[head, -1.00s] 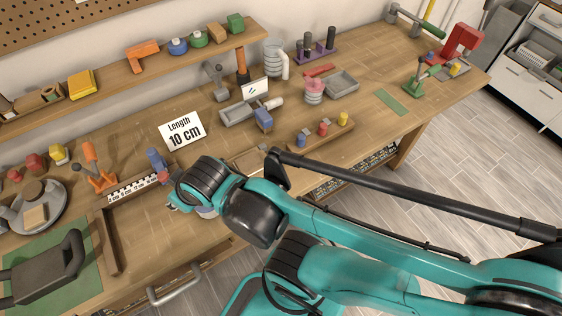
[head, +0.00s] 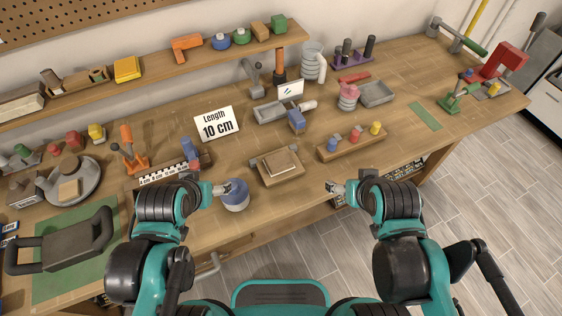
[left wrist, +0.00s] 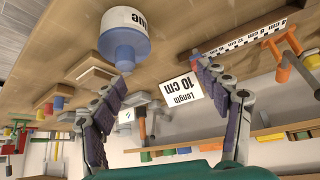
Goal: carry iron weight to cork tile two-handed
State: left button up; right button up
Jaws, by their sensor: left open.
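The iron weight, a dark grey block with two upright handles (head: 62,247), rests on a green mat at the left in the head view. A tan square tile (head: 279,163), possibly the cork tile, lies on a wooden board near the bench's front middle.
A grey round pan (head: 88,178) and an orange-handled clamp (head: 129,150) stand behind the weight. A wooden block with coloured pegs (head: 350,144) stands right of the tile.

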aim_at(279, 160)
jog(key=u, duration=2.3)
jog(key=j+z, duration=0.15)
jog(key=z, duration=0.55)
jog(key=j+z, duration=0.4)
jog(key=j, duration=0.2)
jog(key=j+z, duration=0.35)
jog(key=j, duration=0.3)
jog(key=k+j, duration=0.1)
jog(key=j, duration=0.3)
jog(key=k+j, duration=0.15)
jog(key=j, duration=0.3)
jog(key=z, duration=0.05)
